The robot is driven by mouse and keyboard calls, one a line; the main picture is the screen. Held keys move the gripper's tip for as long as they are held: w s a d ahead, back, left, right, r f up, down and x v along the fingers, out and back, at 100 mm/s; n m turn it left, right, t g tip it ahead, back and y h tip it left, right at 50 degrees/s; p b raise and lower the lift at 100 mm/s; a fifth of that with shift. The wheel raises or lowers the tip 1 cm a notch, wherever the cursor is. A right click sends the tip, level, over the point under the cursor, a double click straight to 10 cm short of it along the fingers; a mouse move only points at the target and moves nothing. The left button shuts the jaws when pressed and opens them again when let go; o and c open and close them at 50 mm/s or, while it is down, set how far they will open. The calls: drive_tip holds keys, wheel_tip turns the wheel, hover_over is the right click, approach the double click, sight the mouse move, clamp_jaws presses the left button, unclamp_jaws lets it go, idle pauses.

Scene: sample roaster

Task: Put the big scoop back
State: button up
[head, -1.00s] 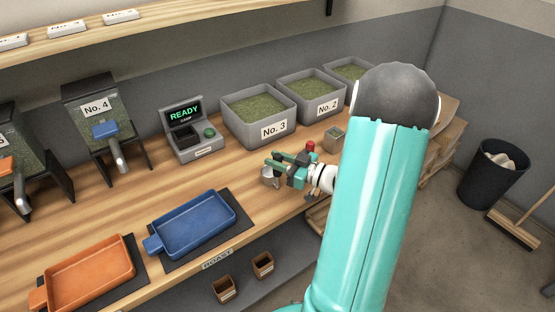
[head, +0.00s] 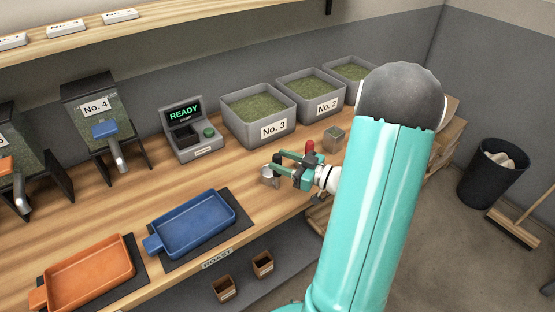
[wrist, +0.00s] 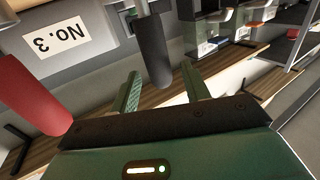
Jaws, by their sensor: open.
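A scoop with a dark grey handle (wrist: 152,52) stands with the handle upright, just beyond and between my spread fingers in the wrist view. A small metal cup (head: 268,177), which seems to be its bowl, shows beside my fingertips in the head view. My gripper (head: 276,162) is open over the counter in front of the No. 3 bin. Its fingers also show in the wrist view (wrist: 163,85). A red handle (wrist: 30,95) stands to the left in the wrist view; it also shows behind my gripper in the head view (head: 310,146). I cannot tell the scoops' sizes.
Bins No. 3 (head: 258,134) and No. 2 (head: 325,108) stand behind my gripper. A small square tin (head: 334,139) stands near the red handle. A blue tray (head: 195,225) and an orange tray (head: 90,275) lie to the left. Counter before the READY machine (head: 190,138) is clear.

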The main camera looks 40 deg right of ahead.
drive_tip(key=v, duration=1)
